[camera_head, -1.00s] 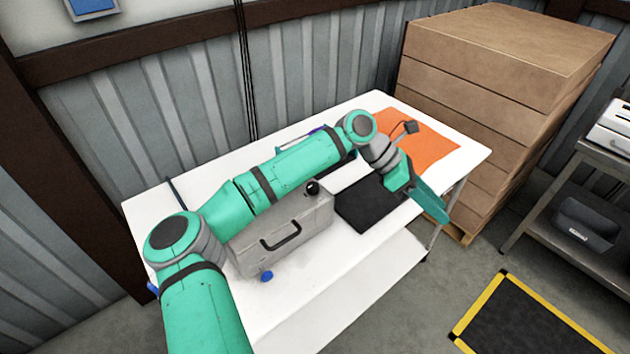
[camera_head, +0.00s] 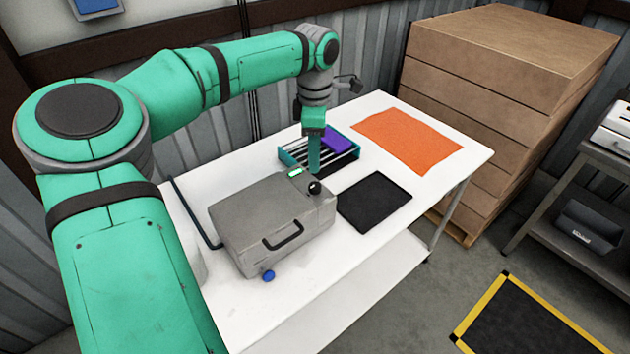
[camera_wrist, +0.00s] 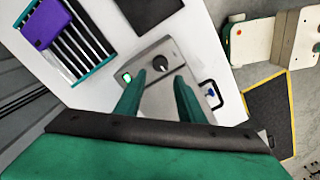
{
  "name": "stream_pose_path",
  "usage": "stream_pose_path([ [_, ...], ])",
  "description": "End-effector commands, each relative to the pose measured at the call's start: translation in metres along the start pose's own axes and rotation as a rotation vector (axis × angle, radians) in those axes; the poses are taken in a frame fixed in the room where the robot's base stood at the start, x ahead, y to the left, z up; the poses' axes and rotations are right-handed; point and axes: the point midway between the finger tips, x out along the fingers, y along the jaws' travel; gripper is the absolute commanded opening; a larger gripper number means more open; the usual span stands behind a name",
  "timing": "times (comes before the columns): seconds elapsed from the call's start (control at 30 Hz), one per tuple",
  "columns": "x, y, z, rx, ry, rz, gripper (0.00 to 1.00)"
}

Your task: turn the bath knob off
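The bath (camera_head: 262,225) is a grey box with a dark handle on its front, on the white table. Its black round knob (camera_head: 314,188) sits on the top at the right end, beside a small lit green display (camera_head: 295,173). In the wrist view the knob (camera_wrist: 160,64) has a light pointer mark and shows just beyond and between my fingertips. The display (camera_wrist: 127,77) is beside the left finger. My gripper (camera_head: 314,172) points down above the bath's right end. In the wrist view its two green fingers (camera_wrist: 154,80) are apart, with nothing between them.
A teal rack (camera_head: 290,157) with a purple item (camera_head: 338,142) stands behind the bath. A black mat (camera_head: 374,201) and an orange cloth (camera_head: 407,139) lie flat to the right. A blue cap (camera_head: 268,276) is at the bath's front. Stacked cartons (camera_head: 480,110) stand beyond the table.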

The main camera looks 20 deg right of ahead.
Motion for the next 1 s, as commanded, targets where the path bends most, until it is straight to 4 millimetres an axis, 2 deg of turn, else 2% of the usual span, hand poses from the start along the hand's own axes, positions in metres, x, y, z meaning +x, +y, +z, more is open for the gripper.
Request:
stream_pose_path([
  [0.3,0.057,-0.001,0.001,0.000,-0.001,-0.002,0.35],
  [0.5,0.082,-0.001,0.002,0.001,-0.002,-0.001,0.35],
  [0.7,0.092,-0.001,0.001,0.001,-0.001,-0.001,0.35],
  [0.97,0.093,-0.001,0.001,0.000,-0.002,0.000,0.35],
  [1.0,0.093,-0.001,0.001,0.000,-0.002,0.000,0.26],
])
